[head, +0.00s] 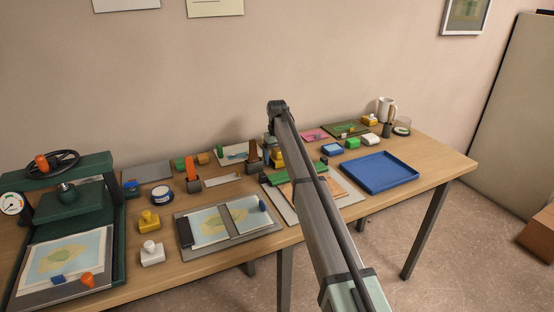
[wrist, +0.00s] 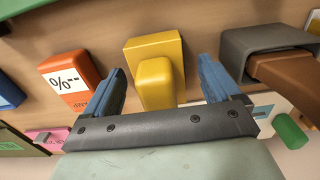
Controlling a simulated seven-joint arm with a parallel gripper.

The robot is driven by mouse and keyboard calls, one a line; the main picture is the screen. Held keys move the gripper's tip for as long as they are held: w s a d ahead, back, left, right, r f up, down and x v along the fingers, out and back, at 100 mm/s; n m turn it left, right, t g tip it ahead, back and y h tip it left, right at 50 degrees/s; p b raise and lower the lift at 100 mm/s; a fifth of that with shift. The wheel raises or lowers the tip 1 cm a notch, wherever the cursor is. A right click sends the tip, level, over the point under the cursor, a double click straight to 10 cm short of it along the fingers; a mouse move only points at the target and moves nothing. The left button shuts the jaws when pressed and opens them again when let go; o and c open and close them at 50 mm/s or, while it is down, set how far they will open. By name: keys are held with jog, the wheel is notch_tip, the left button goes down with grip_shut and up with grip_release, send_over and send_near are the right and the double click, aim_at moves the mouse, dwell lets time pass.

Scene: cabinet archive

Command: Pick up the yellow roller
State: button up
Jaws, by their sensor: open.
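In the wrist view a yellow piece (wrist: 156,82), a squared block with a rounded handle-like part towards me, stands between my gripper's two blue fingers. I take it for the yellow roller. My gripper (wrist: 162,70) is open, one finger on each side, with gaps on both sides and no clear contact. In the head view a yellow piece (head: 277,157) shows beside my arm near the table's back; my arm hides part of it and most of the gripper.
An orange block with a white label (wrist: 72,78) is left of the gripper in the wrist view. A grey holder with a brown part (wrist: 265,55) is close on the right. Other yellow pieces (head: 149,221) lie on the table. A blue tray (head: 408,181) is empty.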

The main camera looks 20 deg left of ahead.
aim_at(277, 149)
jog(key=shift+f, duration=0.25)
jog(key=c, duration=1.3)
jog(key=shift+r, duration=0.15)
notch_tip(277, 149, up, 10)
jog(key=shift+f, duration=0.1)
